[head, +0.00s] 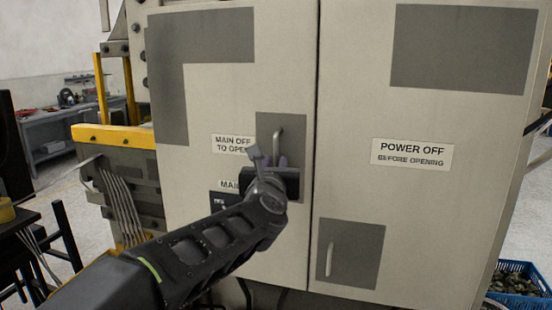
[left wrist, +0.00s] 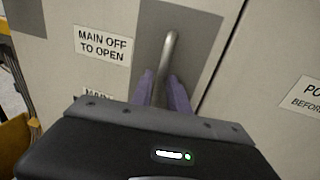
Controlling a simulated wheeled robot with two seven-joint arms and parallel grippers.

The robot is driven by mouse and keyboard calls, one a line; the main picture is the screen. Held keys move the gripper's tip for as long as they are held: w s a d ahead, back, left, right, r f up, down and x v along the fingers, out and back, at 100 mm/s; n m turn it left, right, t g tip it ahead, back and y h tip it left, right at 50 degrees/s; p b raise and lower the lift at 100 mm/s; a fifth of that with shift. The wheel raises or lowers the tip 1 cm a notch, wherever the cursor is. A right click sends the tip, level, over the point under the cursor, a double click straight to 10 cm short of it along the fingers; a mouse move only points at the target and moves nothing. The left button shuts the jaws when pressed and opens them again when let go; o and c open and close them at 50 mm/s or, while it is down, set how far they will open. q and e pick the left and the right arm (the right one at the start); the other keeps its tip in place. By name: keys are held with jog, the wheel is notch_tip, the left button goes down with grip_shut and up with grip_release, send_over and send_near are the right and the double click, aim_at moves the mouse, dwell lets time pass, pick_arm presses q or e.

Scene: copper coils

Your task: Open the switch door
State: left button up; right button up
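The switch door (head: 230,60) is the left beige cabinet panel, and it looks closed. Its silver bar handle (head: 277,145) stands upright on a dark grey patch, beside the label "MAIN OFF TO OPEN" (head: 233,144). My left gripper (head: 279,160) is at the lower part of this handle. In the left wrist view its two purple-grey fingers (left wrist: 162,92) stand on either side of the handle (left wrist: 168,55), with a gap showing around the bar. The handle's lower end is hidden behind the gripper body. My right gripper is in neither view.
A second panel on the right carries the label "POWER OFF BEFORE OPENING" (head: 411,154) and a lower handle (head: 329,259). A yellow bar (head: 112,136) and machine parts stand left of the cabinet. A blue crate (head: 522,284) sits at the lower right.

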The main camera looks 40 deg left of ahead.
pick_arm(q)
jog(key=shift+x, duration=0.85)
jog(key=shift+c, duration=0.4)
grip_shut()
dwell(0.4)
